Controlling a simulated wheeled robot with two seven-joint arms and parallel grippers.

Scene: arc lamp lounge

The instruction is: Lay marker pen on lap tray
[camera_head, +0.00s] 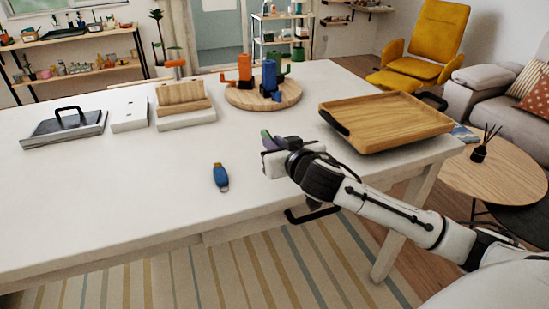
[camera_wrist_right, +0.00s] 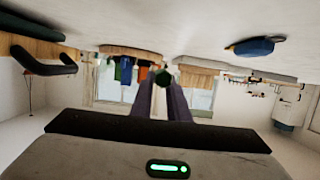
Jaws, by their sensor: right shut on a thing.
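My right gripper (camera_head: 270,142) is shut on a slim dark green thing, seemingly the marker pen (camera_head: 265,134), above the white table. In the right wrist view, the pen's round green end (camera_wrist_right: 163,77) shows between the two dark fingertips (camera_wrist_right: 164,90); the rest of the pen is hidden there. The lap tray (camera_head: 390,116) is light wood with raised rims and dark handles. It lies empty on the table's right end, to the right of the gripper and apart from it. Its dark handle (camera_wrist_right: 42,62) shows at the left of the wrist view. My left gripper is out of view.
A blue fob-like object (camera_head: 220,177) lies on the white table (camera_head: 110,205), left of the gripper. A round wooden board (camera_head: 245,97) with orange and blue items stands behind. Wooden and grey blocks stand at the back left. The table between gripper and tray is clear.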

